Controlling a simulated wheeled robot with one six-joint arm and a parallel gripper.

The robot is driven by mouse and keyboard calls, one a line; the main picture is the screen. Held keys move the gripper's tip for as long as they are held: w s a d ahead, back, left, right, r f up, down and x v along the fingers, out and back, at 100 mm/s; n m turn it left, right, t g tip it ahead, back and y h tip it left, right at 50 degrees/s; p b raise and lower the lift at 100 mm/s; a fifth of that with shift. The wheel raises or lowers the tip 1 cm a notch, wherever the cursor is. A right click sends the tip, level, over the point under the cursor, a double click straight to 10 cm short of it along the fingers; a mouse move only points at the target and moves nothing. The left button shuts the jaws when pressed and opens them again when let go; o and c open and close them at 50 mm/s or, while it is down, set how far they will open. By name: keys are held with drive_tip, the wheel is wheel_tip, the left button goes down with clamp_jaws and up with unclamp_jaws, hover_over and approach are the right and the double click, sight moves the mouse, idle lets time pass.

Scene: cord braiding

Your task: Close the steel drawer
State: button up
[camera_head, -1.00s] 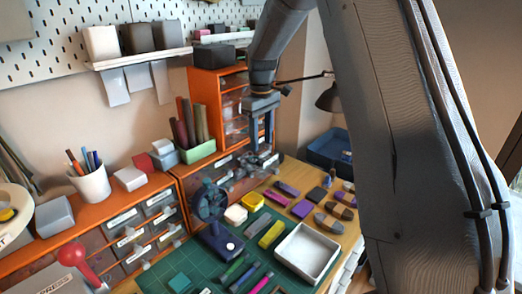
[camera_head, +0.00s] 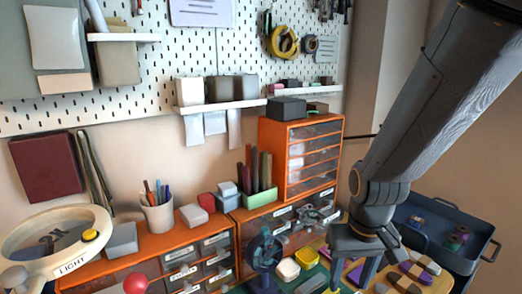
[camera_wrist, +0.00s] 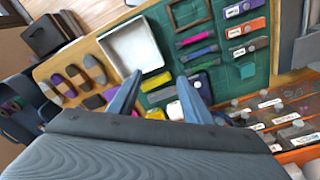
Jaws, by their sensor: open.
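Low orange cabinets hold small grey, see-through-looking drawers with white labels. One bank of drawers (camera_head: 183,270) is at the lower left of the head view, and another (camera_head: 283,222) is beside it to the right. Drawer fronts also show at the right of the wrist view (camera_wrist: 268,108). The labels are too small to read, so I cannot tell which drawer is the steel one or how far it is out. My gripper (camera_head: 352,283) is open and empty, above the bench and right of the cabinets. In the wrist view my gripper (camera_wrist: 160,84) has its fingers apart, touching no drawer.
A blue fan-like device (camera_head: 264,258) stands before the cabinets. A tall orange cabinet (camera_head: 287,190) stands behind. A white tray (camera_wrist: 131,48) and several colored blocks lie on and around the green mat (camera_wrist: 180,22).

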drive_tip(key=shift+s+f, duration=0.15)
drive_tip(key=shift+s, duration=0.55)
drive_tip(key=shift+c, duration=0.7)
drive_tip(key=c, duration=0.7)
drive_tip(key=shift+w+d, duration=0.2)
clamp_jaws()
drive_tip(key=w+d+r+m+t+p, duration=0.2)
drive_tip(key=w+d+m+t+p, duration=0.15)
drive_tip(key=w+m, duration=0.2)
drive_tip(key=w+d+r+m+t+p, duration=0.2)
drive_tip(key=w+d+r+m+t, duration=0.15)
drive_tip(key=w, duration=0.35)
drive_tip(key=w+a+f+g, duration=0.1)
drive_tip(key=w+f, duration=0.7)
drive_tip(key=shift+w+a+f, duration=0.35)
drive_tip(key=shift+a+f, duration=0.05)
